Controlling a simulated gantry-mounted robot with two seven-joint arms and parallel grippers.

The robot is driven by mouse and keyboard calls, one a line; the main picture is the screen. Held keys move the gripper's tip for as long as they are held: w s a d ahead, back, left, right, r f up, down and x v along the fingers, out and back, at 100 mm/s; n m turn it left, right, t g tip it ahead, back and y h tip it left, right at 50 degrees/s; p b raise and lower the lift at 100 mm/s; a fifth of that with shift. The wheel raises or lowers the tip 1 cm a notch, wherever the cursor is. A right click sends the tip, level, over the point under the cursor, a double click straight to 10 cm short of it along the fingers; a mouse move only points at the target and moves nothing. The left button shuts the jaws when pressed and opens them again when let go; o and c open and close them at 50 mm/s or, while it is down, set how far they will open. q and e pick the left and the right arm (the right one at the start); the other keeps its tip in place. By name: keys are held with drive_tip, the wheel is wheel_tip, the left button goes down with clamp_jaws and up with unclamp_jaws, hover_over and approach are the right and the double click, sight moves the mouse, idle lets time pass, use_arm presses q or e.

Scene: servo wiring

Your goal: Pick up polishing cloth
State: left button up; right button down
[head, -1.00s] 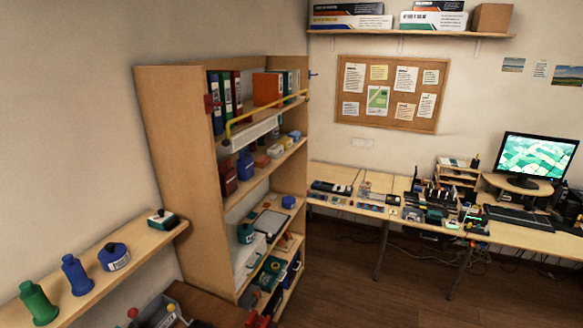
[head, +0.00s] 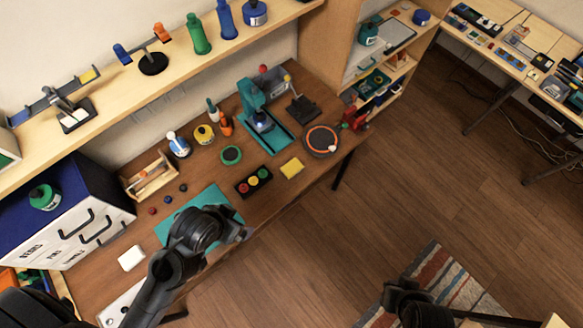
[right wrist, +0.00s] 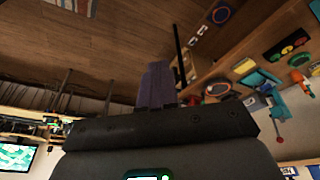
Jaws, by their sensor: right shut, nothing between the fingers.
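Two flat squares lie on the brown workbench: a yellow one (head: 292,168) near its front edge and a white one (head: 131,258) at the left. I cannot tell which, if either, is the polishing cloth. The yellow square also shows in the right wrist view (right wrist: 244,65). My left gripper (head: 240,233) hangs over the front of the teal mat (head: 178,222); its fingers are too unclear to read. My right gripper (right wrist: 157,85) is shut and empty, away from the bench. In the head view, part of my right arm shows low at the right, over the floor.
A teal press (head: 262,120), a round orange-rimmed tray (head: 321,140) and a box with coloured buttons (head: 254,181) stand on the bench. Several bottles stand behind. A wall shelf (head: 170,85) overhangs the back. A striped rug (head: 440,270) lies on open floor.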

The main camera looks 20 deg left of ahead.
drive_tip(key=shift+d, duration=0.1)
unclamp_jaws()
drive_tip(key=shift+r, duration=0.1)
idle(0.6)
drive_tip(key=shift+w+m, duration=0.1)
drive_tip(key=shift+m, duration=0.2)
